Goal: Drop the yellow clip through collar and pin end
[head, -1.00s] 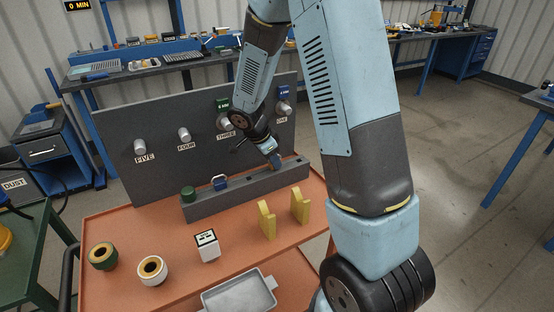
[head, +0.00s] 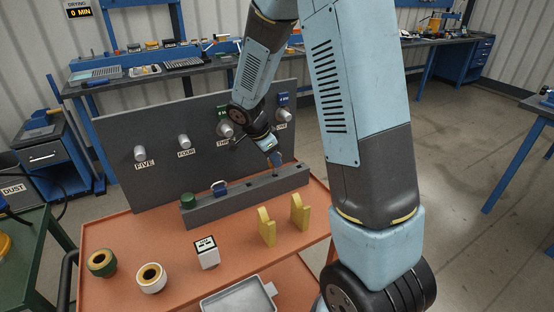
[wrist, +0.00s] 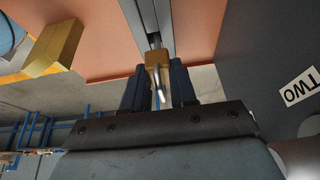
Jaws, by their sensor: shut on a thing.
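My gripper (head: 275,160) is over the right end of the long grey rack (head: 240,196) in front of the upright panel. In the wrist view its two dark fingers (wrist: 158,90) are shut on a small tan-yellow piece with a bright metal pin, likely the yellow clip (wrist: 157,62). The clip is close to the rack's dark slot; I cannot tell whether it still touches it. Silver pins stick out of the panel, among them FIVE (head: 140,153) and FOUR (head: 184,142).
A green cap (head: 188,201) and a blue piece (head: 219,187) sit on the rack. The panel (head: 160,185) is close behind my gripper.

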